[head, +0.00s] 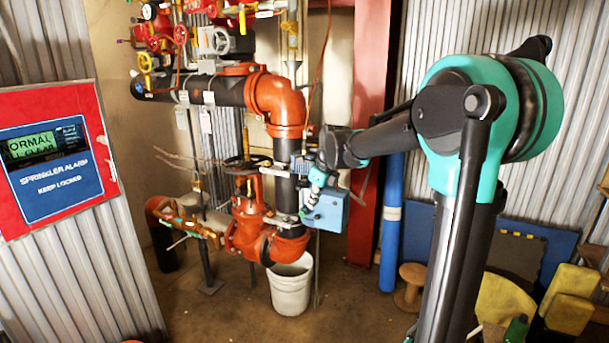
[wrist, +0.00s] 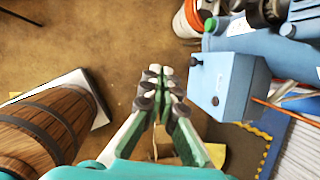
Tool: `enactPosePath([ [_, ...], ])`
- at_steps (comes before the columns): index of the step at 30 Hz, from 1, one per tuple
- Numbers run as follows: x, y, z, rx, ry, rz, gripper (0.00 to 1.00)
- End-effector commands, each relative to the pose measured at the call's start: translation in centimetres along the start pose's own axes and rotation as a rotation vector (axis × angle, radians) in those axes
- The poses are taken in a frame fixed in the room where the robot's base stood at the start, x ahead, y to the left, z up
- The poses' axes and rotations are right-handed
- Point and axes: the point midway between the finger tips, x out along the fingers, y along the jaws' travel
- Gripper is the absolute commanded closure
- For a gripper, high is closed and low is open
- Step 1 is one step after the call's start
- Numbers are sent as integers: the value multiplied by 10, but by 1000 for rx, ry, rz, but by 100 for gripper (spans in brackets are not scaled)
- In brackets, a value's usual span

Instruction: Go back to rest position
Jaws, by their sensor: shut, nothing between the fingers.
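My arm reaches from the right of the head view toward the pipework, with my teal gripper (head: 306,210) in front of the red valve and blue box. In the wrist view my gripper (wrist: 162,75) has its green fingers together, with nothing between them. A light blue box (head: 328,211) is close to the gripper in the head view. In the wrist view the blue box (wrist: 229,88) is just right of the fingers, with a gap between them in the picture. The exact depth between them is unclear.
A red valve (head: 247,215) and orange pipe elbow (head: 275,100) stand behind the gripper. A white bucket (head: 291,287) sits on the floor below. A blue cylinder (head: 391,235) stands right. The wrist view shows a wooden barrel (wrist: 48,125) at left and bare floor beyond the fingers.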

Motion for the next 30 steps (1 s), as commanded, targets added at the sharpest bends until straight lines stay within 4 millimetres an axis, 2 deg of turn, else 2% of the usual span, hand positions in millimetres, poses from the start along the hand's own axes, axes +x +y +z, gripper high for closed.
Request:
enactPosePath([
  [1, 0, 5, -19, -90, 6, -10, 100],
  [3, 2, 13, -43, -245, 17, -22, 100],
  [11, 10, 48, -132, -819, 76, -50, 100],
  [21, 26, 110, -245, -1568, 183, -27, 100],
  [27, 37, 147, -299, -1945, 241, 17, 100],
  [30, 40, 159, -315, -2068, 259, 37, 100],
])
